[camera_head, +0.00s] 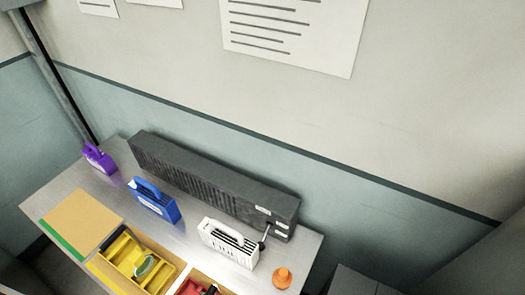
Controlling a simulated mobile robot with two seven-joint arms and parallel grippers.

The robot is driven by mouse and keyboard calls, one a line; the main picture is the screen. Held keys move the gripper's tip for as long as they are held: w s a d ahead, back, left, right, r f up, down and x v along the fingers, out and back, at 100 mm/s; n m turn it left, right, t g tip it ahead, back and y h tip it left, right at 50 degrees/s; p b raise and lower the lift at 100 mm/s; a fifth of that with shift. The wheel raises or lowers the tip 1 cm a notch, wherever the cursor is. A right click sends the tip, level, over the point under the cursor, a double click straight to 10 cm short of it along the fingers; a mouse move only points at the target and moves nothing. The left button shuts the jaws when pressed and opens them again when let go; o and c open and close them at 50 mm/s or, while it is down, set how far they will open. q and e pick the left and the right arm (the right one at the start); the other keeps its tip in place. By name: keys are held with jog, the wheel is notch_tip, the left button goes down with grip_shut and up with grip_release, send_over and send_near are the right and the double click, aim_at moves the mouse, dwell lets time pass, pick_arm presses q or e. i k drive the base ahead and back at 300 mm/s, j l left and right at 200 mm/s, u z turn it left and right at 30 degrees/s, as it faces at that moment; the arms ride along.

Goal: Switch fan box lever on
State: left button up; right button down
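The fan box (205,178) is a long dark grey box with a slatted front, standing along the back of the metal table in the head view. Its lever (266,233) is a small thin stick on the front near the right end, beside small white labels. The lever is too small to tell its exact setting, and its lower part is close to the white module. Neither of my grippers is in view.
An orange object (283,278) sits near the right edge. Yellow (112,249) and red (186,289) holders lie at the front.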

aim_at(261, 246)
jog(key=j, duration=0.7)
jog(key=k+j, duration=0.1)
jog(key=j, duration=0.55)
